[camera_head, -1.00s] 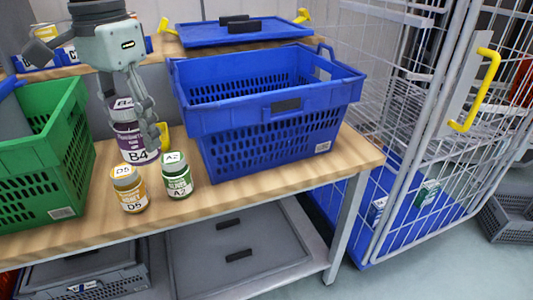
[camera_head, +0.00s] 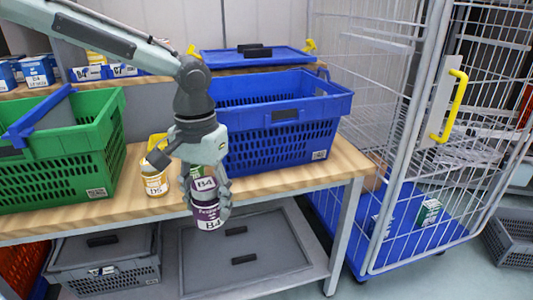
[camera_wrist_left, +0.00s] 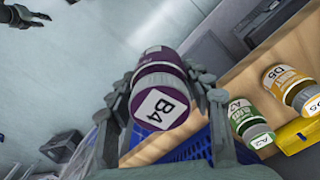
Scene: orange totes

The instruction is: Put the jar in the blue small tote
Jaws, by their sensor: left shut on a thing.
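My left gripper (camera_head: 208,190) is shut on the purple jar (camera_head: 207,216) with the B4 lid. It holds the jar in the air in front of the table's front edge. The jar also shows between the fingers in the left wrist view (camera_wrist_left: 158,96), tilted in that picture. The small blue tote (camera_head: 285,118) stands on the wooden table, behind and to the right of the gripper. Its inner floor is hidden. My right gripper is not in the head view; a dark gripper-like part shows at the wrist view's top left, too unclear to name.
A yellow jar D5 (camera_head: 154,181) stands on the table; a green jar (camera_wrist_left: 248,122) beside it is mostly hidden by my gripper in the head view. A green tote (camera_head: 60,160) stands left. A wire cage trolley (camera_head: 400,150) is right. Grey lidded totes (camera_head: 105,265) sit below.

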